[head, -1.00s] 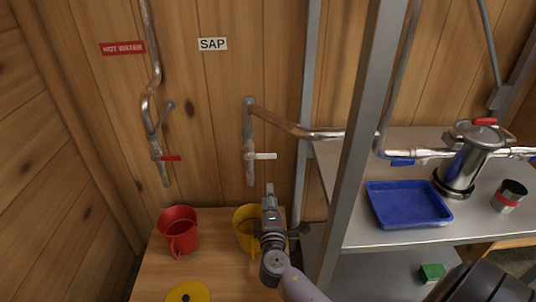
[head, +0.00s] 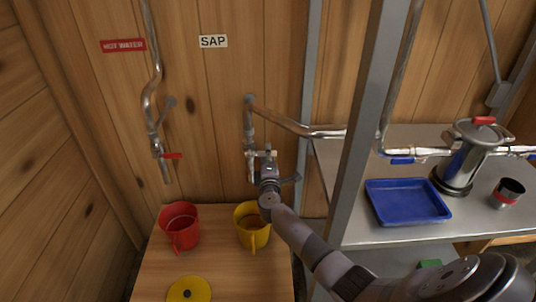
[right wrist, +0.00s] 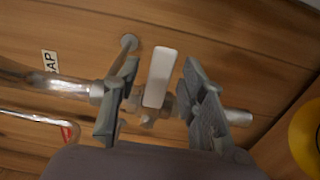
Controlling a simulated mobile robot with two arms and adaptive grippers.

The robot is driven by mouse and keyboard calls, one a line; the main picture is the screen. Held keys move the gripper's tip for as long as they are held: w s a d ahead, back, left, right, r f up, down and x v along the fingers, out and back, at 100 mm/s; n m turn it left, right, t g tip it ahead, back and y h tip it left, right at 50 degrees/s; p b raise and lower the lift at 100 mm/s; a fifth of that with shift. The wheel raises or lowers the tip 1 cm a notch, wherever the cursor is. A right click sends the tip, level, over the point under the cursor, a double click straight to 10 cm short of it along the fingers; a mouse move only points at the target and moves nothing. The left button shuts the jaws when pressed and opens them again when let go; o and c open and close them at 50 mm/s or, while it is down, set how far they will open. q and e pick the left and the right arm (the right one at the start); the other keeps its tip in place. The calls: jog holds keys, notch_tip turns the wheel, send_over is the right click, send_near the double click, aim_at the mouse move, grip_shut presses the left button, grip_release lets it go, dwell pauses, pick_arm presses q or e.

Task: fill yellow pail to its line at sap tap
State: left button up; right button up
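The yellow pail (head: 246,232) stands upright on the wooden bench below the sap tap (head: 249,135); its yellow side also shows at the right wrist view's edge (right wrist: 308,138). Its inside looks brownish; I cannot make out a fill line or level. The tap's white lever (right wrist: 160,77) lies between the fingers of my right gripper (right wrist: 158,88), with a gap on each side, so the gripper is open around it. In the head view my right gripper (head: 264,160) covers the tap's lower part and outlet. My left gripper is out of view.
A red pail (head: 180,238) stands left of the yellow pail, under the red-levered hot water tap (head: 160,150). A yellow lid (head: 188,291) lies in front. A grey post (head: 362,130) stands right of the bench. A blue tray (head: 408,203) and metal canister (head: 474,160) are on the shelf.

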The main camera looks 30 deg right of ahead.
jog(key=shift+w+d, duration=0.25)
jog(key=shift+w, duration=0.25)
jog(key=shift+c, duration=0.5)
grip_shut()
